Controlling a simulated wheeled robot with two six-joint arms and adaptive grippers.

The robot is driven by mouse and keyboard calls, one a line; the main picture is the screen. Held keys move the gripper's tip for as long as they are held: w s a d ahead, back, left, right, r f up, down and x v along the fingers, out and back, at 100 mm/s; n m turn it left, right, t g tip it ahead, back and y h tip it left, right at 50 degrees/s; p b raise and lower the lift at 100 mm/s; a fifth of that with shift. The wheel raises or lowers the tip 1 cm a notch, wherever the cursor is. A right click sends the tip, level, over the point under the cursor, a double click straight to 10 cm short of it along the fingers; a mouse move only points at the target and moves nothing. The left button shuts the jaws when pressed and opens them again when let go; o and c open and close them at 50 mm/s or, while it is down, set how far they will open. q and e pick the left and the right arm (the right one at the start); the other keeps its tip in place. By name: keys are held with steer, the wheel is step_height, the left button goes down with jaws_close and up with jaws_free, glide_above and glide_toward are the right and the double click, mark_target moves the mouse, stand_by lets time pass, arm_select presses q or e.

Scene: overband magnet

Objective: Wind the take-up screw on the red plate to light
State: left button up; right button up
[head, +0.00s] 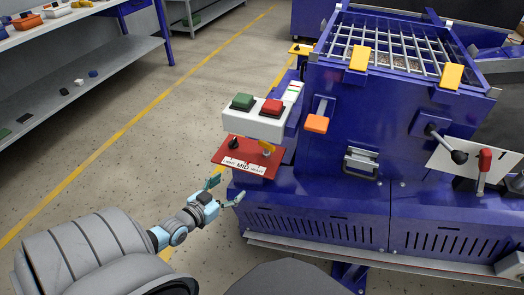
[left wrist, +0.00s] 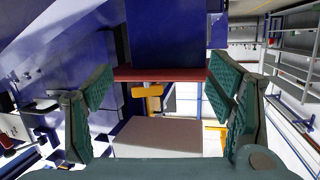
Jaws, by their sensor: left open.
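The red plate (head: 222,154) juts out below a white control box, with a white LIGHT–MID–HEAVY label (head: 243,165) at its front edge. A yellow T-shaped handle (head: 266,147), apparently the take-up screw, stands at the plate's right. A black knob (head: 233,142) is at its left. My left gripper (head: 226,190) is open and empty, just below and in front of the plate. In the left wrist view the red plate (left wrist: 160,74) is seen edge-on, and the yellow handle (left wrist: 148,91) shows beyond and between the spread green fingers (left wrist: 163,98). Any pointer reading is too small to tell.
The white box (head: 252,121) carries a green button (head: 242,101) and a red button (head: 272,107). The blue machine (head: 350,200) stands close on the right, with an orange-handled lever (head: 316,123). Open floor lies left, towards a grey shelf (head: 90,70).

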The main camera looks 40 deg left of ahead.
arm_select(q)
steer(key=w+d+r+t+h+b, duration=0.1)
steer(key=w+d+r+t+b, duration=0.15)
steer(key=r, duration=0.25)
steer(key=b, duration=0.2)
glide_toward(265, 146)
arm_select(e)
steer(key=w+a+f+t, duration=0.1)
steer(key=w+f, duration=0.3)
steer(key=w, duration=0.1)
arm_select(q)
steer(key=w+b, duration=0.1)
steer(key=w, duration=0.1)
steer(key=w+b, duration=0.1)
steer(key=w, duration=0.1)
steer(key=w+f+b, duration=0.1)
steer(key=w, duration=0.1)
steer(key=w+b, duration=0.2)
steer(key=w, duration=0.2)
steer(key=shift+w+a+r+b, duration=0.1)
steer(key=shift+w+r+b, duration=0.05)
steer(key=shift+b, duration=0.2)
steer(key=shift+w+r, duration=0.1)
steer(key=shift+w, duration=0.05)
arm_select(e)
steer(key=w+a+r, duration=0.2)
steer(key=w+r, duration=0.1)
steer(key=r, duration=0.9)
steer(key=shift+r+n+g, duration=0.15)
steer(key=shift+n+g, duration=0.25)
